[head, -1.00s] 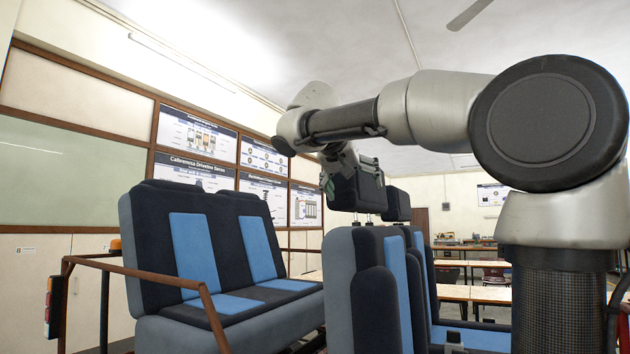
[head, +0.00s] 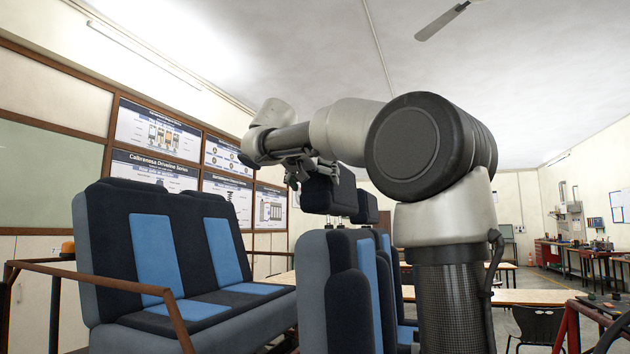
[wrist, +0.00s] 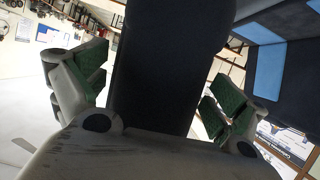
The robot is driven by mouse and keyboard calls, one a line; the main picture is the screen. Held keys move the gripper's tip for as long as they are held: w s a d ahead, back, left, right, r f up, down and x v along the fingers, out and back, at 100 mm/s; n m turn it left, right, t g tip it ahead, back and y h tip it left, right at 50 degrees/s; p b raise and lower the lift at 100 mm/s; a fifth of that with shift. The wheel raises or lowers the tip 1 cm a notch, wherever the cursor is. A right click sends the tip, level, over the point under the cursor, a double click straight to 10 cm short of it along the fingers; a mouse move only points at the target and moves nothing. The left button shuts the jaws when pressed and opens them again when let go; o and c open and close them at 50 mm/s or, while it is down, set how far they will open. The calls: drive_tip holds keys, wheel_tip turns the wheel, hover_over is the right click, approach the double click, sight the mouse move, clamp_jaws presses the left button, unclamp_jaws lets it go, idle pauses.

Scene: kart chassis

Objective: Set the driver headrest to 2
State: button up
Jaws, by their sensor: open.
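A dark headrest (head: 331,194) stands on thin posts above the nearer front seat back (head: 321,262) in the head view, with a short gap below it. A second dark headrest (head: 366,208) is just behind it to the right. I cannot read any height mark. My gripper (head: 297,178) is at the left, upper side of the nearer headrest. In the wrist view my gripper (wrist: 157,80) is open, with green-padded fingers spread on both sides of a dark padded block (wrist: 155,55), which looks like the headrest.
A blue and black bench seat (head: 165,265) is at the left, with a brown rail (head: 165,310) in front of it. Wall posters (head: 157,131) hang behind. Tables (head: 500,297) and a dark chair (head: 538,325) are at the right.

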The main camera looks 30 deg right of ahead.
drive_tip(key=c, duration=1.4)
drive_tip(key=shift+r, duration=1.3)
drive_tip(key=o, duration=1.4)
drive_tip(key=shift+a, duration=0.1)
drive_tip(key=v, duration=1.2)
